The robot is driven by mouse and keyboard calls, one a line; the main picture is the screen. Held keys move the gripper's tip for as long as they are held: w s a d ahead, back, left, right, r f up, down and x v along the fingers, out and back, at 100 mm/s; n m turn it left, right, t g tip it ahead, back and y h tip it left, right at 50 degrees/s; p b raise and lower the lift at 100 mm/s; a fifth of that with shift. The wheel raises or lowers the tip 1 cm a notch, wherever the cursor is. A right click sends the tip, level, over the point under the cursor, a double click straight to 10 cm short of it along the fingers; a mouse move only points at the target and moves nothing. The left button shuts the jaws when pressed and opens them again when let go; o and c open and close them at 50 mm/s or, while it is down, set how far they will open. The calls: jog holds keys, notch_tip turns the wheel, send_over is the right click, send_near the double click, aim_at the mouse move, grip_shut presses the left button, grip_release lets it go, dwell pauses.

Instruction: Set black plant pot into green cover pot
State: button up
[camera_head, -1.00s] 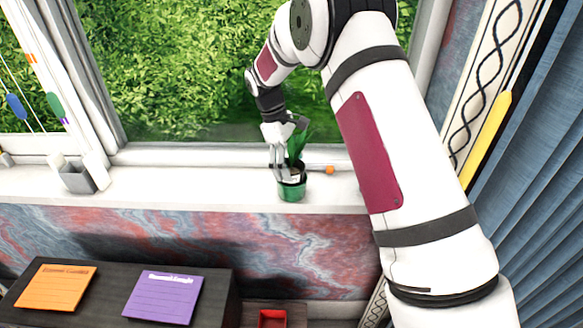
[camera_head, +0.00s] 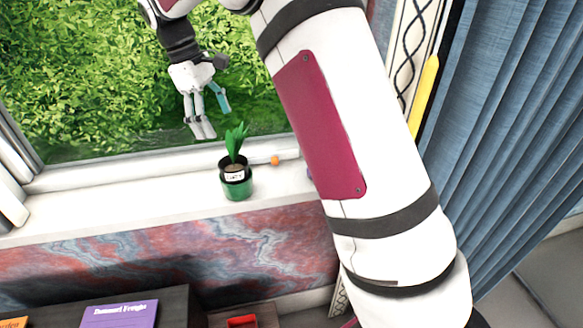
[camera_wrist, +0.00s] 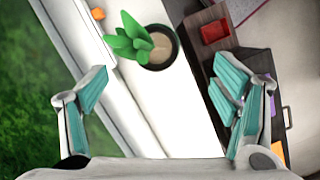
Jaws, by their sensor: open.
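The black plant pot (camera_head: 235,173) with a green leafy plant and a white label stands upright inside the green cover pot (camera_head: 238,190) on the white windowsill. Its dark rim shows above the green wall. My gripper (camera_head: 208,124) is open and empty, above and to the left of the pots in the head view, clear of them. In the wrist view the black plant pot (camera_wrist: 174,50) appears from above, beyond the spread fingers (camera_wrist: 165,95). The green cover pot cannot be made out there.
The white windowsill (camera_head: 110,200) is bare beside the pots. A small orange object (camera_head: 275,160) lies behind them to the right. Below are a dark desk with a purple pad (camera_head: 120,313) and a red tray (camera_head: 242,321). A blue curtain (camera_head: 500,130) hangs at the right.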

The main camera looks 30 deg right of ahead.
jog(key=s+d+r+m+t+y, duration=0.1)
jog(key=s+r+m+t, duration=0.1)
jog(key=s+r, duration=0.5)
jog(key=s+d+r+m+t, duration=0.1)
jog(key=s+r+m, duration=0.15)
jog(key=s, duration=0.75)
jog(key=s+f+m+t, duration=0.2)
jog(key=s, duration=0.6)
jog(key=s+f+m+t+y, duration=0.1)
jog(key=s+m, duration=0.1)
jog(key=s, duration=0.6)
jog(key=shift+s+d+f+m+t, duration=0.25)
jog(key=shift+d+f+m+t, duration=0.05)
jog(key=shift+f+m+t, duration=0.1)
